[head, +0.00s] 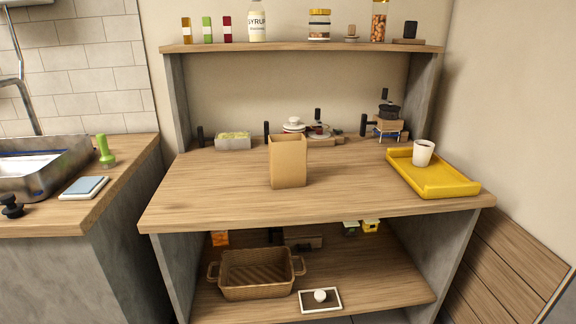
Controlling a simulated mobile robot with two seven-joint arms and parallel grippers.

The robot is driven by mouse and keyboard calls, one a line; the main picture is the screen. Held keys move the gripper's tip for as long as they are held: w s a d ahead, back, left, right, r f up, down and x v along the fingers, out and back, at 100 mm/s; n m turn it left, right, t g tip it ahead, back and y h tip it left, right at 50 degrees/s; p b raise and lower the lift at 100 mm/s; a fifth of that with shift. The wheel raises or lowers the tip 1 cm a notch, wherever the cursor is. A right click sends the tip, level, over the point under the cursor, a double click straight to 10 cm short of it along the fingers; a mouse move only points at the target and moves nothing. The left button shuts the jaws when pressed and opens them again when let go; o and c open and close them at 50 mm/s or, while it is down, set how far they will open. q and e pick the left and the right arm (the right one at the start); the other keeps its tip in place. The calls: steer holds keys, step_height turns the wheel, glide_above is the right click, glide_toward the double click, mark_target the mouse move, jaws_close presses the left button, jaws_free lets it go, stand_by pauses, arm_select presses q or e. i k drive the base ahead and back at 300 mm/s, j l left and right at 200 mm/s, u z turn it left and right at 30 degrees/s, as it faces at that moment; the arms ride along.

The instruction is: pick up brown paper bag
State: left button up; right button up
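The brown paper bag (288,163) stands upright on the wooden table (230,195), a little left of its middle. Its top looks open, and I cannot see inside it. Nothing touches the bag in the head view. Neither of my grippers shows in this view.
A yellow tray (455,187) with a white cup (423,152) sits at the table's right. A grey container (233,141) and several small items stand along the back. A shelf (300,48) with jars is above; a wicker basket (257,291) is below. The table front is clear.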

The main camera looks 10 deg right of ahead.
mark_target(287, 152)
steer(key=i+j, duration=0.3)
steer(key=i, duration=0.15)
steer(key=i+j, duration=0.35)
steer(key=i+l+z, duration=0.05)
steer(key=i, duration=0.05)
